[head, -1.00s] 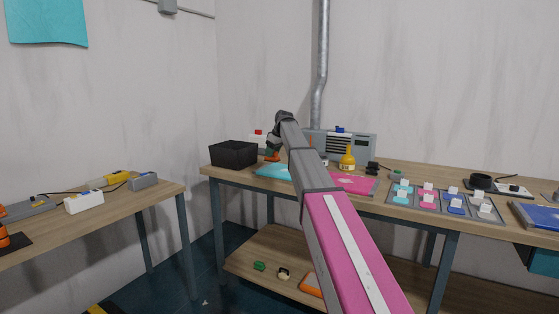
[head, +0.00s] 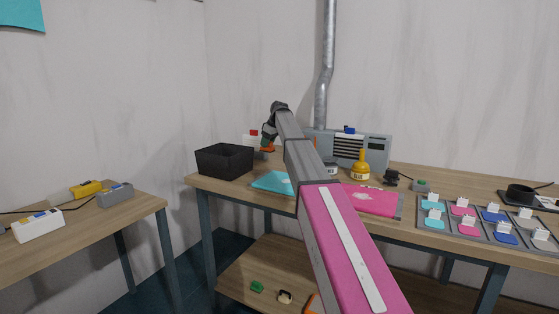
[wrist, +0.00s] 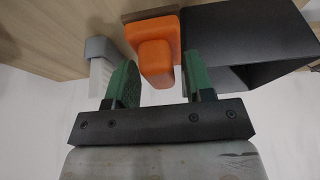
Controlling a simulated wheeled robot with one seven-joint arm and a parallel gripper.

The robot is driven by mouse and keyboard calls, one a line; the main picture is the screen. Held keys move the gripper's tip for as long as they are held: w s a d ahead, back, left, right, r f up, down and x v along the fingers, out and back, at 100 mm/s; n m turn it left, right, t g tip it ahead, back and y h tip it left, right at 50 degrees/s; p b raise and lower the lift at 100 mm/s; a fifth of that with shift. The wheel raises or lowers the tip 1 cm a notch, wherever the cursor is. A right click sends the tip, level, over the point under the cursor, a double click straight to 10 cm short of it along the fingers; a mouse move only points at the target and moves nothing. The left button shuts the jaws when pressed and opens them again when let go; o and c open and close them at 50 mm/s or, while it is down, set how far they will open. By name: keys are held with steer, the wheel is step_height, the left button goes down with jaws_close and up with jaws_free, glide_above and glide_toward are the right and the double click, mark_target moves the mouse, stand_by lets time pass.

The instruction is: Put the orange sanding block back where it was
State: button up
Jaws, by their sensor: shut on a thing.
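The orange sanding block (head: 267,149) is small in the head view, at the back of the workbench just right of the black bin. The wrist view shows its orange body and knob (wrist: 155,60) between my green fingers, with a thin brown layer on its far side. My gripper (head: 268,141) is shut on the block; its fingers also show in the wrist view (wrist: 160,85). The block appears slightly above the bench top, though the exact gap is hard to tell. The black bin (head: 224,162) stands close beside it.
A cyan sheet (head: 270,181) and a pink sheet (head: 372,200) lie on the bench. A yellow bottle (head: 360,165) and a grey unit (head: 362,148) stand behind. A grey-and-white object (wrist: 100,62) is close left of my fingers in the wrist view. Left is another table (head: 80,232).

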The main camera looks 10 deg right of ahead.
steer(key=w+d+f, duration=0.6)
steer(key=w+d, duration=0.1)
steer(key=shift+f, duration=1.95)
steer(key=o, duration=0.9)
steer(key=shift+f, duration=0.1)
steer(key=v, duration=1.2)
